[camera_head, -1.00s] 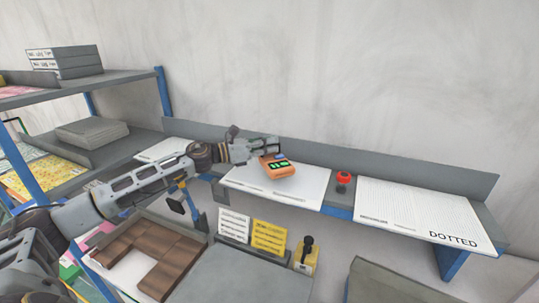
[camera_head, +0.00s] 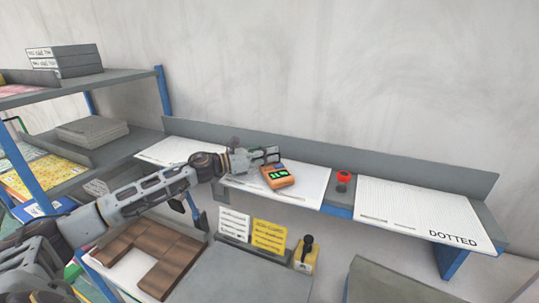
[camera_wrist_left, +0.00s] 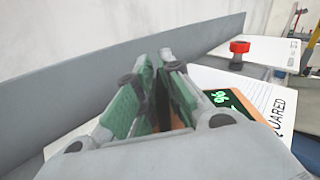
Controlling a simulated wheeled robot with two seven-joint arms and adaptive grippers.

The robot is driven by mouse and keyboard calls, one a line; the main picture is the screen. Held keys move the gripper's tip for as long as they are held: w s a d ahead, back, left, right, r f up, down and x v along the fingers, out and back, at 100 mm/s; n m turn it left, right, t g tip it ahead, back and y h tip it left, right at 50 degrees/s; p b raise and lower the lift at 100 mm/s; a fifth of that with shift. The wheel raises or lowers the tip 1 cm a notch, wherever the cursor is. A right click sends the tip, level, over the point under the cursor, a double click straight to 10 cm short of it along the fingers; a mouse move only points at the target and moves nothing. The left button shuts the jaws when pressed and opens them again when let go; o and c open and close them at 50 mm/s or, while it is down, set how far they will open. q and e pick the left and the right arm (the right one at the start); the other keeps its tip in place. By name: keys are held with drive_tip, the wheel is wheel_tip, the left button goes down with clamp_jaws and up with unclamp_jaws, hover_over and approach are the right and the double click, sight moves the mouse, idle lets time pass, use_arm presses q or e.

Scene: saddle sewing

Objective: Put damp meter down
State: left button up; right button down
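The damp meter (camera_head: 280,177) is an orange box with a dark face and green digits. It is over the white sheet (camera_head: 313,186) on the grey shelf, face towards the head camera; I cannot tell whether it touches. My left gripper (camera_head: 270,155) is at the meter's upper left edge. In the left wrist view, its green-padded fingers (camera_wrist_left: 158,65) have orange between them, and part of the meter's face (camera_wrist_left: 222,98) shows right of the fingers. They look shut on the meter, and hide much of it. My right gripper is not in view.
A red-topped item (camera_head: 343,178) stands just right of the sheet. A sheet marked DOTTED (camera_head: 415,212) lies farther right. A raised grey back edge (camera_head: 400,170) runs behind the shelf. Yellow and white cards (camera_head: 268,236) and a yellow block with a black knob (camera_head: 306,256) are below.

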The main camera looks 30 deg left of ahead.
use_arm(q)
drive_tip(key=shift+o, duration=1.2)
drive_tip(key=shift+r, duration=0.2)
drive_tip(key=shift+b+v, duration=0.35)
drive_tip(key=shift+v, duration=0.55)
drive_tip(key=shift+s+a+f+b, duration=0.1)
drive_tip(key=shift+s+a+b, duration=0.25)
drive_tip(key=shift+s, duration=0.15)
drive_tip(key=shift+b+v, duration=0.45)
drive_tip(key=shift+v, duration=0.75)
drive_tip(key=shift+s+a, duration=0.2)
drive_tip(key=shift+v, duration=3)
